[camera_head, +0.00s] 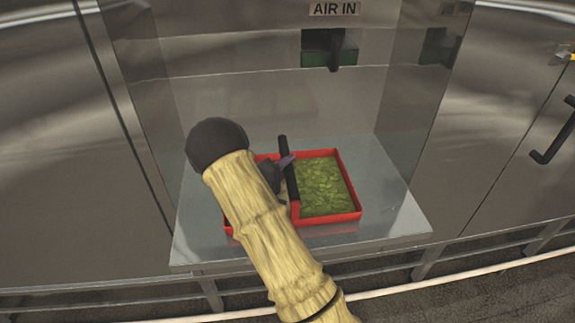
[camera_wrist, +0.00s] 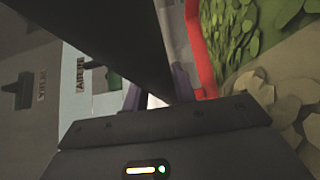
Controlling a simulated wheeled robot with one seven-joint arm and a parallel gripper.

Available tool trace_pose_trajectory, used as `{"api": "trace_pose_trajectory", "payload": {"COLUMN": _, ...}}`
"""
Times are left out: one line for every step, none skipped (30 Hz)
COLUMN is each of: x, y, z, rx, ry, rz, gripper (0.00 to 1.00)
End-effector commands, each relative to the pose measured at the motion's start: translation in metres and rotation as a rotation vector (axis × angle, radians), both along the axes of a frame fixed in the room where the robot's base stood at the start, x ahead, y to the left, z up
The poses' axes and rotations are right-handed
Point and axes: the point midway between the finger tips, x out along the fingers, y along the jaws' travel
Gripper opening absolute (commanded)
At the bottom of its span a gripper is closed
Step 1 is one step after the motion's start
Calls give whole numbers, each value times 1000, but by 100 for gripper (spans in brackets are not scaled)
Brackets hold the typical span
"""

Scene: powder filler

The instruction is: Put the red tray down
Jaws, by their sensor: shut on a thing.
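The red tray (camera_head: 333,216) is over the metal shelf in the middle of the head view, with green leaves (camera_head: 324,183) in its right part. A black handle bar (camera_head: 291,184) runs across its middle. My gripper (camera_head: 284,163) is shut on this handle, and my arm hides much of the tray's left part. In the wrist view, the fingers of my gripper (camera_wrist: 157,92) close around the dark handle (camera_wrist: 105,35), beside the red tray wall (camera_wrist: 199,50). The tray looks level. I cannot tell whether its underside touches the shelf.
The shiny metal shelf (camera_head: 397,222) has free room right of the tray and a little in front. Clear side panels stand left and right. Behind is a metal wall with an "AIR IN" label (camera_head: 334,9) and a green part with a black handle (camera_head: 335,50).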

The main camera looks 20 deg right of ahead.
Motion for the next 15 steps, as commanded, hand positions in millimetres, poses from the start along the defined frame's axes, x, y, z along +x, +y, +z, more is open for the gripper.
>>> {"api": "trace_pose_trajectory", "payload": {"x": 1, "y": 1, "z": 2, "rx": -3, "ry": -5, "rz": 2, "gripper": 0}}
{"api": "trace_pose_trajectory", "payload": {"x": 1, "y": 1, "z": 2, "rx": -3, "ry": -5, "rz": 3, "gripper": 0}}
{"api": "trace_pose_trajectory", "payload": {"x": 1, "y": 2, "z": 1, "rx": -3, "ry": -5, "rz": 3, "gripper": 0}}
{"api": "trace_pose_trajectory", "payload": {"x": 1, "y": 2, "z": 0, "rx": -3, "ry": -5, "rz": 3, "gripper": 0}}
{"api": "trace_pose_trajectory", "payload": {"x": 1, "y": 2, "z": -1, "rx": 0, "ry": -1, "rz": 4, "gripper": 31}}
{"api": "trace_pose_trajectory", "payload": {"x": 1, "y": 2, "z": -1, "rx": 0, "ry": -1, "rz": 4, "gripper": 39}}
{"api": "trace_pose_trajectory", "payload": {"x": 1, "y": 2, "z": -1, "rx": 0, "ry": -1, "rz": 3, "gripper": 44}}
{"api": "trace_pose_trajectory", "payload": {"x": 1, "y": 2, "z": -1, "rx": 0, "ry": -1, "rz": 3, "gripper": 49}}
{"api": "trace_pose_trajectory", "payload": {"x": 0, "y": 1, "z": -1, "rx": 0, "ry": -1, "rz": 2, "gripper": 49}}
{"api": "trace_pose_trajectory", "payload": {"x": 0, "y": 1, "z": -1, "rx": 0, "ry": -1, "rz": 2, "gripper": 49}}
{"api": "trace_pose_trajectory", "payload": {"x": 0, "y": 0, "z": -1, "rx": 0, "ry": -1, "rz": 1, "gripper": 49}}
{"api": "trace_pose_trajectory", "payload": {"x": 0, "y": 0, "z": -1, "rx": 0, "ry": -1, "rz": 0, "gripper": 49}}
{"api": "trace_pose_trajectory", "payload": {"x": 0, "y": 0, "z": -1, "rx": 0, "ry": -1, "rz": 0, "gripper": 49}}
{"api": "trace_pose_trajectory", "payload": {"x": 0, "y": 0, "z": -1, "rx": 0, "ry": -1, "rz": 0, "gripper": 49}}
{"api": "trace_pose_trajectory", "payload": {"x": 0, "y": 0, "z": -1, "rx": 0, "ry": -1, "rz": 0, "gripper": 49}}
